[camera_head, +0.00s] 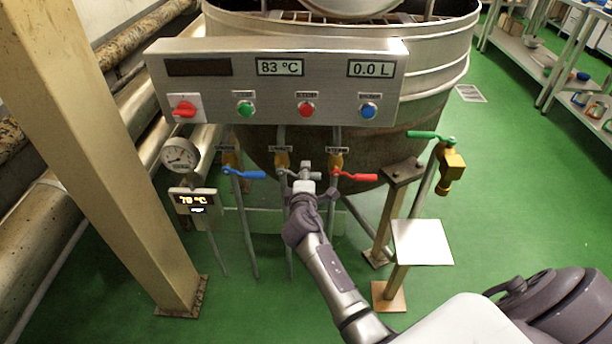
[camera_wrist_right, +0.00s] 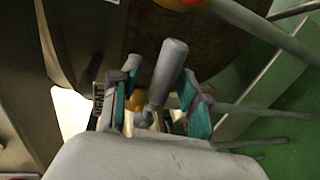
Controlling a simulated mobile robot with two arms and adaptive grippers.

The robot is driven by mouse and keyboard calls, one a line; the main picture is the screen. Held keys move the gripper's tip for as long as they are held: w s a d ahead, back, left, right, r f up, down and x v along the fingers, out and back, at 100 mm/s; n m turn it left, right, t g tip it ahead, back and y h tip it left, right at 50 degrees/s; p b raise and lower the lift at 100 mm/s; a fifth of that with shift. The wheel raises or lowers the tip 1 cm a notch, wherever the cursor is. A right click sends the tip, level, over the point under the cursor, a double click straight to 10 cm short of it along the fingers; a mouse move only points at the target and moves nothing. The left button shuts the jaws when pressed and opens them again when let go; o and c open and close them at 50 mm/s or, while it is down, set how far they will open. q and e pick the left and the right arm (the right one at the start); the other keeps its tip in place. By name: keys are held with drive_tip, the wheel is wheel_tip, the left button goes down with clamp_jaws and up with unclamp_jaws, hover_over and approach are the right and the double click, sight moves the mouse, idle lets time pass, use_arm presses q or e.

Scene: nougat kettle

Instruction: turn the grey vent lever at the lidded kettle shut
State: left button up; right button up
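The lidded kettle (camera_head: 430,75) is a large steel drum behind a control panel, with part of its lid (camera_head: 350,8) at the top edge of the head view. The grey vent lever (camera_wrist_right: 167,72) is a short grey handle on a brass valve (camera_wrist_right: 136,101), the middle one under the panel. In the head view my right gripper (camera_head: 306,180) is at this valve and hides most of the lever. In the right wrist view the right gripper (camera_wrist_right: 160,92) is open, with its teal-padded fingers on either side of the lever and a gap at the left finger. My left gripper is not in view.
A blue lever (camera_head: 245,173) is close on the left of my right gripper and a red lever (camera_head: 355,177) close on its right. A green-handled brass tap (camera_head: 451,165) stands further right. The panel (camera_head: 280,85) hangs above. A beige post (camera_head: 110,150) stands left.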

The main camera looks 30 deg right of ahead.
drive_tip(key=shift+s+a, duration=0.2)
drive_tip(key=shift+s, duration=0.05)
drive_tip(key=v, duration=1.1)
drive_tip(key=shift+s, duration=0.2)
drive_tip(key=shift+r, duration=0.1)
